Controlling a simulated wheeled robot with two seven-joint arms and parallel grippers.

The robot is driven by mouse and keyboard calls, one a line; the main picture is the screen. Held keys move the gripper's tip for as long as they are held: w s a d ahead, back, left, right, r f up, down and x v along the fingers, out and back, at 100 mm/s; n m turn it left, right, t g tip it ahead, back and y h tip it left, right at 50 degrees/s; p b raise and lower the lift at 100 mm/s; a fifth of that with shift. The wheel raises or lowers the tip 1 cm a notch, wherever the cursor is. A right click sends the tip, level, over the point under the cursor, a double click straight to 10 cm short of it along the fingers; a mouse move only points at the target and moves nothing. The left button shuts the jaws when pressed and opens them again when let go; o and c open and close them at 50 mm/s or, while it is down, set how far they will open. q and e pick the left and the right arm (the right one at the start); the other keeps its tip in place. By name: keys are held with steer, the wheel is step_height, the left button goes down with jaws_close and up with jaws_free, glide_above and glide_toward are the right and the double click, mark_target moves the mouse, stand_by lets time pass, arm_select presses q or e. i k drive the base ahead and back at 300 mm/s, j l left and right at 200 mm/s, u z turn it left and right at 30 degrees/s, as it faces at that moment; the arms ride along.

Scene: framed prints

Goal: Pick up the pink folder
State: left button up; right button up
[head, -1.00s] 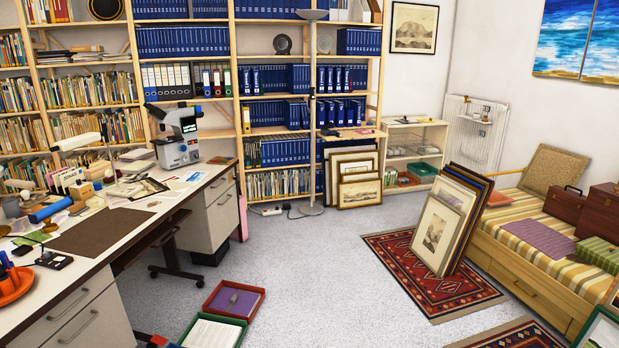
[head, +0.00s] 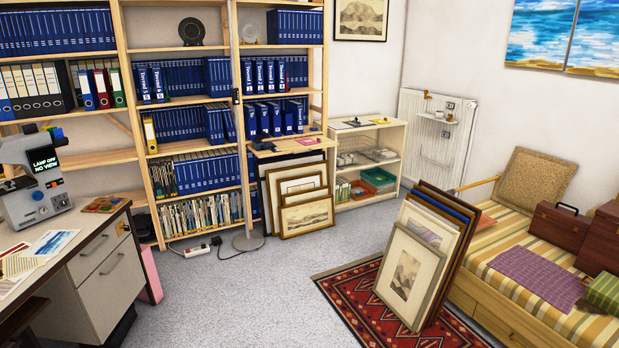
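A narrow pink edge of a flat upright thing, which looks like the pink folder (head: 152,275), shows low at the right end of the desk, near the floor. The desk's drawer unit hides most of it, and I cannot tell whether it touches the desk. Neither of my grippers is in view.
The desk (head: 105,290) stands at the left. Open grey floor (head: 240,300) lies right of it. Cables and a power strip (head: 197,250) lie by the shelves. Framed prints (head: 410,275) lean on the red rug (head: 340,290), beside the bed (head: 490,300).

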mark_target(307, 141)
steer(key=i, duration=2.85)
